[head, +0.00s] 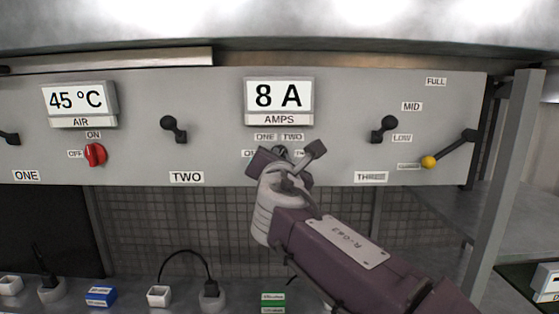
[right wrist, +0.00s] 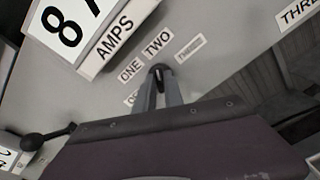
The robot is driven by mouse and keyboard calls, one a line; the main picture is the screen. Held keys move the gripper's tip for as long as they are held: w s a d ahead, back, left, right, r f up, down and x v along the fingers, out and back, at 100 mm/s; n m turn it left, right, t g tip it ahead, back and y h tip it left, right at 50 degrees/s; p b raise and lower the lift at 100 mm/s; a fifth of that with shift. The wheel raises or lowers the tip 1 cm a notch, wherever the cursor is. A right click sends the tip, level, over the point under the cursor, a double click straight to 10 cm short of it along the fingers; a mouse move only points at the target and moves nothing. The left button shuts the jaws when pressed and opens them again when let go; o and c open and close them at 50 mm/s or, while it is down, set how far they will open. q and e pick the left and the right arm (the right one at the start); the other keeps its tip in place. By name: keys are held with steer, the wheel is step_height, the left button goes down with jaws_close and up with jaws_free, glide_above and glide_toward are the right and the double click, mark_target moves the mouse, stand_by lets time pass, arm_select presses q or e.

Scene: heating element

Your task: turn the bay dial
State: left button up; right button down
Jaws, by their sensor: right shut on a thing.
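The bay dial (right wrist: 159,71) is a small dark knob on the grey panel, under the AMPS display (head: 279,97), which reads 8 A. Labels ONE and TWO sit above it, and THREE is at its right in the right wrist view; an OFF label is partly covered. My right gripper (head: 281,153) reaches up to the panel in the head view. In the right wrist view its two fingers (right wrist: 160,82) are closed together on the dial, which is mostly hidden between them. My left gripper is not in view.
Black levers (head: 174,129) and (head: 384,129) stick out on either side of the dial. A red switch (head: 95,154) is at the left, and a yellow-tipped lever (head: 429,162) at the right. Plugs and sockets (head: 159,296) line the shelf below.

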steer(key=c, duration=1.4)
jaws_free()
steer(key=shift+c, duration=0.2)
steer(key=s+b, duration=0.3)
steer(key=s, duration=0.6)
steer(key=shift+b, duration=0.35)
